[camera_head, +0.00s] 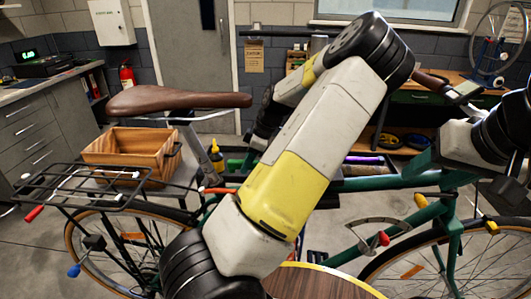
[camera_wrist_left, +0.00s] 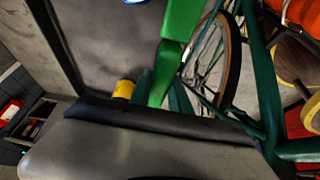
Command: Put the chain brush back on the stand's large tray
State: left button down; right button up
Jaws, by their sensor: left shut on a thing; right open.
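The chain brush (camera_wrist_left: 172,50) shows as a green bar close up in the left wrist view. My left gripper is shut on it; its fingers are hard to make out there. In the head view my bent left arm fills the middle, and its dark wrist (camera_head: 266,118) is partly behind the forearm. The brush cannot be told apart surely there. A dark tray (camera_head: 350,171) behind the green bike frame, holding a purple item, looks like the stand's tray; the arm hides much of it. My right gripper (camera_head: 508,192) is open at the right edge, its fingertips unclear.
The bike's green frame (camera_head: 420,182), brown saddle (camera_head: 180,100) and black rear rack (camera_head: 95,185) crowd the near space. A wooden crate (camera_head: 130,150) and a yellow-black bottle (camera_head: 216,158) stand behind. A round wooden top (camera_head: 315,284) is at the bottom.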

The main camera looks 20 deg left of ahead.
pick_arm(q)
jog(key=w+a, duration=0.1)
jog(key=w, duration=0.3)
jog(key=w+a+f, duration=0.1)
jog(key=w+a, duration=0.1)
jog(key=w, duration=0.3)
jog(key=w+a, duration=0.2)
jog(key=w, duration=0.3)
jog(key=shift+w+f, duration=0.1)
jog(key=shift+f, duration=0.15)
notch_tip(320, 180, down, 4)
jog(key=shift+r, duration=0.2)
jog(key=c, duration=1.2)
grip_release()
jog(key=shift+r, duration=0.1)
jog(key=v, duration=0.7)
jog(key=shift+r, duration=0.2)
jog(key=shift+d, duration=0.15)
